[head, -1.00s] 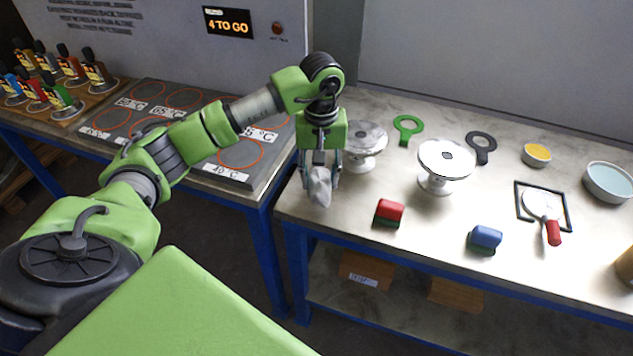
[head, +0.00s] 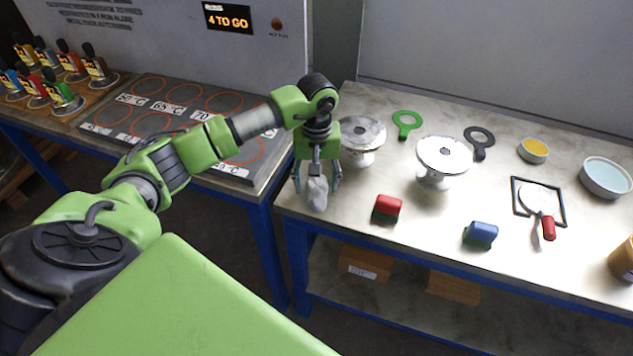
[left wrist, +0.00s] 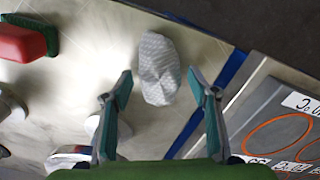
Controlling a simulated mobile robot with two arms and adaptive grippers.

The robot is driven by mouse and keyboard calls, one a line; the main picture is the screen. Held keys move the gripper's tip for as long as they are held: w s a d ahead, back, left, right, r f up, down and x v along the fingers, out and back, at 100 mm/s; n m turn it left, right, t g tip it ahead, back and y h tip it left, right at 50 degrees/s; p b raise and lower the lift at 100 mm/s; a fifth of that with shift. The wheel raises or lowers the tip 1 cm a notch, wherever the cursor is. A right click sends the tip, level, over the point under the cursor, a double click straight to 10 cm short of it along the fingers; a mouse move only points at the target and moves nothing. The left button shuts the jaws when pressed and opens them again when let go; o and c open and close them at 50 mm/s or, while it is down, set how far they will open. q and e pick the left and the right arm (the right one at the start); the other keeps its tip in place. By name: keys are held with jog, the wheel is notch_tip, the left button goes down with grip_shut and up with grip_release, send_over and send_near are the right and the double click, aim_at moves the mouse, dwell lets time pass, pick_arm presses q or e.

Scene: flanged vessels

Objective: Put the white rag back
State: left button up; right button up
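The white rag (head: 317,194) is a crumpled, pale grey-white cloth at the left front corner of the pale worktop. In the left wrist view the rag (left wrist: 158,70) shows a fine pattern and lies near the blue table edge. My left gripper (head: 317,184) points down over it. In the left wrist view its two fingers (left wrist: 164,80) stand apart on either side of the rag, with a visible gap at each side. I cannot tell the exact height of the fingertips above the worktop. My right gripper is in neither view.
A red block (head: 387,208), a blue block (head: 481,235) and two white flanged vessels, one in the middle (head: 443,160) and one behind the gripper (head: 362,138), stand nearby. A hot plate (head: 185,125) lies to the left.

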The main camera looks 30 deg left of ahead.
aim_at(317, 185)
pick_arm(q)
jog(key=shift+r, duration=0.45)
notch_tip(317, 185, up, 11)
jog(key=b, duration=0.3)
jog(key=shift+r, duration=0.2)
dwell(1.1)
